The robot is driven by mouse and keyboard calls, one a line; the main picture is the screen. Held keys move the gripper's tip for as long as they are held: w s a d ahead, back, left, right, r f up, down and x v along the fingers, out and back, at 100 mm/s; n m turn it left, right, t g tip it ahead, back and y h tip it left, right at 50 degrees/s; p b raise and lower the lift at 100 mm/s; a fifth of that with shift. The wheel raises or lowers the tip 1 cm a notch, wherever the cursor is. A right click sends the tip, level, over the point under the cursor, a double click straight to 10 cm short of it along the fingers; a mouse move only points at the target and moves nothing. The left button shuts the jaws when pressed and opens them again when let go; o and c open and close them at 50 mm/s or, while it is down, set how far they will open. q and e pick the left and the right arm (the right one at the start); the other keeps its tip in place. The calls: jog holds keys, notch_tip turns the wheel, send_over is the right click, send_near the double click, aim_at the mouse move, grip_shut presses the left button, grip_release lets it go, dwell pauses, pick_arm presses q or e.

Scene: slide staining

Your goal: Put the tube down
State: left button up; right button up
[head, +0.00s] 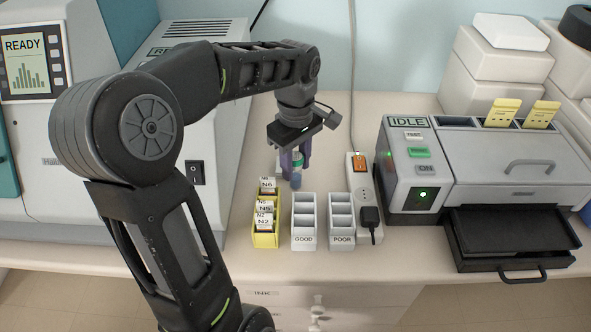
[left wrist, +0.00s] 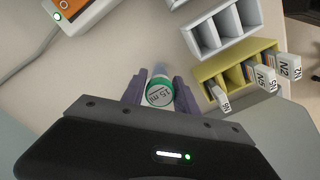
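The tube (head: 296,180) has a bluish body below a green-ringed cap. In the left wrist view the tube's white cap top (left wrist: 159,94) reads 15 ml. My left gripper (head: 294,160) points down over the bench behind the racks, its purple fingers on both sides of the tube. In the left wrist view the fingers of my left gripper (left wrist: 160,95) close against the cap's sides. The tube is about upright; whether its lower end touches the bench, I cannot tell. My right gripper is not in view.
A yellow rack (head: 265,238) with labelled slides, the GOOD rack (head: 304,242) and the POOR rack (head: 342,242) stand in front of the tube. A power strip (head: 363,213) lies right of them. The IDLE machine (head: 480,160) stands further right. Bare bench (head: 400,108) shows behind.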

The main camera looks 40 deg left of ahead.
pick_arm(q)
grip_shut()
dwell(0.3)
jog(key=shift+r, duration=0.6)
notch_tip(320, 180, up, 7)
jog(key=shift+f, duration=0.2)
jog(key=shift+r+p, duration=0.8)
jog(key=shift+p, duration=0.15)
jog(key=shift+r+p, duration=0.35)
jog(key=shift+p, duration=0.05)
